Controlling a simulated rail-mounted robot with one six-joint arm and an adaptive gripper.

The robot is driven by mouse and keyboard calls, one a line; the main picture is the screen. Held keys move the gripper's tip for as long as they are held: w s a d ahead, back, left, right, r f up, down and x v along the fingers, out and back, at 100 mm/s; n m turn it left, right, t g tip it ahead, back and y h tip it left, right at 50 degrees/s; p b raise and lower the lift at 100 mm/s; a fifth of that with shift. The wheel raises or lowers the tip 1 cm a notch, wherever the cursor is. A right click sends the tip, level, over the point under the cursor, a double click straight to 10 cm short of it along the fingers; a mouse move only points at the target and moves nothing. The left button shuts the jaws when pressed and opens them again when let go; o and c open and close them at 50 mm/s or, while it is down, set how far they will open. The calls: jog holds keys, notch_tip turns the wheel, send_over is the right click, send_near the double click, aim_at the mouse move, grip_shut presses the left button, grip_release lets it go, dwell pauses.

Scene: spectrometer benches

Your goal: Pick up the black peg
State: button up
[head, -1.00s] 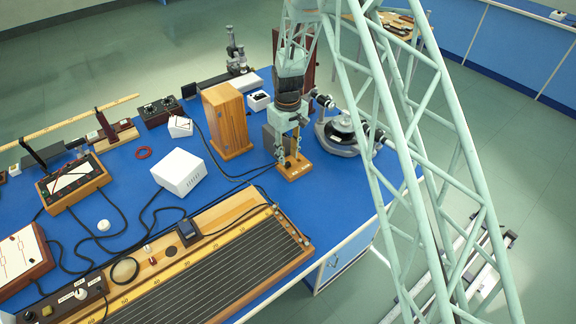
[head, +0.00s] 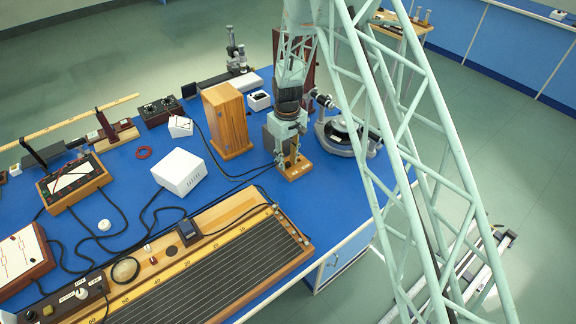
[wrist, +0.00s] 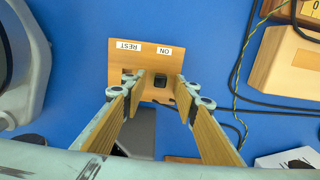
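The black peg (wrist: 161,82) is a small dark square-looking piece seen from above, standing on a small wooden block (wrist: 118,62). The block carries two white labels, "REST" and one beside the peg, both upside down in the wrist view. My gripper (wrist: 160,84) is open, its two wood-coloured fingers pointing at the block with the peg between their tips and a gap on each side. In the head view my gripper (head: 288,158) is low over the block (head: 298,173); the peg cannot be made out there.
A tall wooden box (head: 226,118) stands left of my gripper. A grey round instrument (head: 345,137) stands close on the right. Black cables run over the blue bench left of the block. A long wired wooden board (head: 200,270) lies in front.

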aim_at(287, 162)
jog(key=c, duration=0.8)
jog(key=shift+r, duration=0.15)
jog(key=shift+r, duration=1.45)
jog(key=shift+s+r, duration=0.1)
jog(key=shift+r, duration=0.1)
jog(key=s+d, duration=0.1)
jog(key=s, duration=0.4)
jog(key=s+r+b, duration=0.1)
jog(key=s, duration=0.4)
jog(key=s+d, duration=0.1)
jog(key=s, duration=0.4)
jog(key=shift+s+d+r+b, duration=0.2)
jog(key=shift+s+d+b, duration=0.1)
jog(key=shift+b, duration=0.1)
jog(key=shift+r, duration=0.3)
jog(key=shift+r+p, duration=0.35)
jog(key=shift+r, duration=0.75)
